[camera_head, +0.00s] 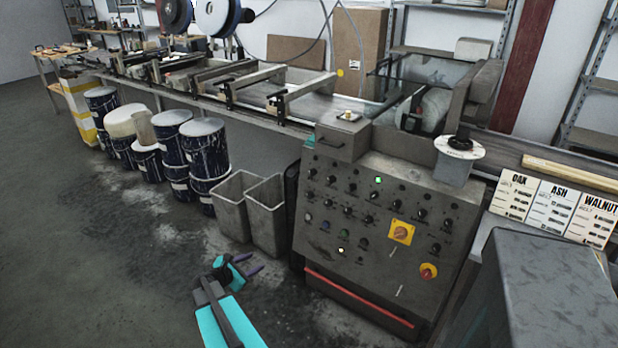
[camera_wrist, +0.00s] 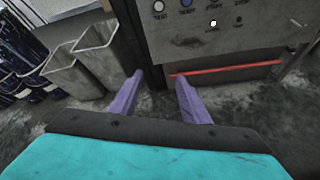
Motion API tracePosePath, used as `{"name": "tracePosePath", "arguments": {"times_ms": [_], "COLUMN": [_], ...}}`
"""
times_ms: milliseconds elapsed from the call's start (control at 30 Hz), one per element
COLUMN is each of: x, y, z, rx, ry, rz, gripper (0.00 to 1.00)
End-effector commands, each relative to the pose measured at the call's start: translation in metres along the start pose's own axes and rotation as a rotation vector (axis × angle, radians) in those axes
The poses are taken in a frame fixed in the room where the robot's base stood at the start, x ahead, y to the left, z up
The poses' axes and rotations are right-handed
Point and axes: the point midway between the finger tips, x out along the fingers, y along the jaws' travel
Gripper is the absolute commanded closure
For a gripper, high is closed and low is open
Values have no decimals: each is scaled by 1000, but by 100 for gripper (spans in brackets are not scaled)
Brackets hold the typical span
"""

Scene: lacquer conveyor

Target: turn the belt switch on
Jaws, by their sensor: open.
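The grey control panel (camera_head: 378,268) stands right of centre in the head view, with rows of black knobs and several small buttons. I cannot tell which control is the belt switch; the labels are too small in the head view. The panel's lower part (camera_wrist: 220,45) shows in the wrist view with a lit white button (camera_wrist: 213,23). My gripper (camera_head: 256,262) is open and empty, low and left of the panel, apart from it. Its purple fingers (camera_wrist: 160,76) point toward the panel's lower left.
Two grey bins (camera_head: 232,206) stand close left of the panel. A red bar (camera_head: 358,300) runs along its base. Blue drums (camera_head: 204,148) stand farther left under the conveyor (camera_head: 300,108). Wood sample cards (camera_head: 553,205) are at right. The floor at left is clear.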

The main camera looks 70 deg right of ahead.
Motion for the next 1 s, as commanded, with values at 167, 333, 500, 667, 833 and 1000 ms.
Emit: {"name": "tracePosePath", "arguments": {"times_ms": [167,333,500,667,833,1000], "x": [47,82,105,115,116,116], "y": [32,52,63,66,66,66], "z": [89,173,237,267,273,273], "rx": [-180,-375,-542,-630,-650,-648], "ry": [-155,-305,-421,-476,-489,-488], "rz": [55,75,67,58,56,56], "gripper": [58,58,58,58,58,58]}}
